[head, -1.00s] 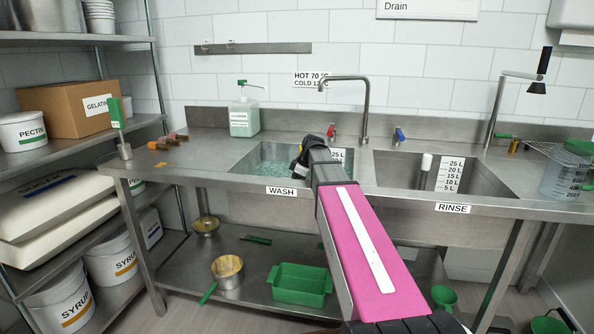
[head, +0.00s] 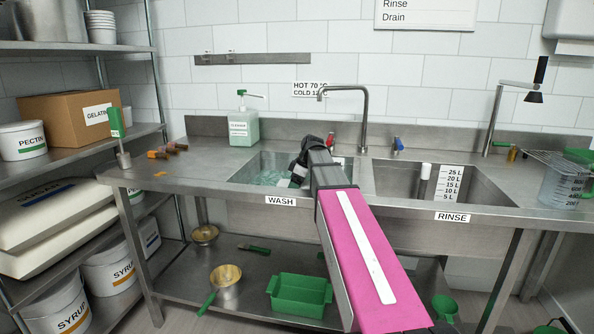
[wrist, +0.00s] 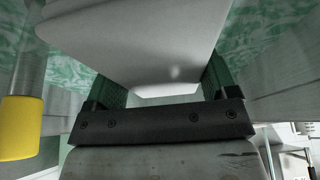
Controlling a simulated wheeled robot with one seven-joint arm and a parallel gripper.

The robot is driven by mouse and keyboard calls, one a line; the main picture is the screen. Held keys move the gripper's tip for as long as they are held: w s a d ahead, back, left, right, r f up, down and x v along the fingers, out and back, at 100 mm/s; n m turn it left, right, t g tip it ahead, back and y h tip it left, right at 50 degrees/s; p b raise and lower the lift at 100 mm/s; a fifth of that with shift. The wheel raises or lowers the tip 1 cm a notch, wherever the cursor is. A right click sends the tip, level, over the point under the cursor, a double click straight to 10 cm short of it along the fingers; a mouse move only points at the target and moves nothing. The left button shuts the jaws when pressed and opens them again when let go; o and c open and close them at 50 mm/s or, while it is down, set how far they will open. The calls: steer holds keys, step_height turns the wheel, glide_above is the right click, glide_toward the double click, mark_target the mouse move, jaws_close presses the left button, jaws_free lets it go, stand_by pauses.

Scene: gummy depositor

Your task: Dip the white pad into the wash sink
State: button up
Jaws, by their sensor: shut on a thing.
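The wash sink (head: 240,173) is the left basin of the steel counter, with greenish foamy water in it. My arm reaches over its front edge, and my gripper hangs at the basin, mostly hidden behind the arm in the head view. In the wrist view my gripper (wrist: 165,92) is shut on the white pad (wrist: 140,35), which sits between its two dark fingers. Green-white water shows on both sides of the pad. I cannot tell whether the pad touches the water.
A yellow-ended rod (wrist: 20,125) is close to my gripper at the left. The faucet (head: 364,115) rises behind the basins. The rinse sink (head: 400,180) lies to the right. A soap bottle (head: 243,126) stands behind the wash sink. Shelves (head: 75,155) stand at the left.

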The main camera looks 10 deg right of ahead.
steer(key=shift+r, duration=4.8)
steer(key=shift+r, duration=0.1)
steer(key=shift+r, duration=2.4)
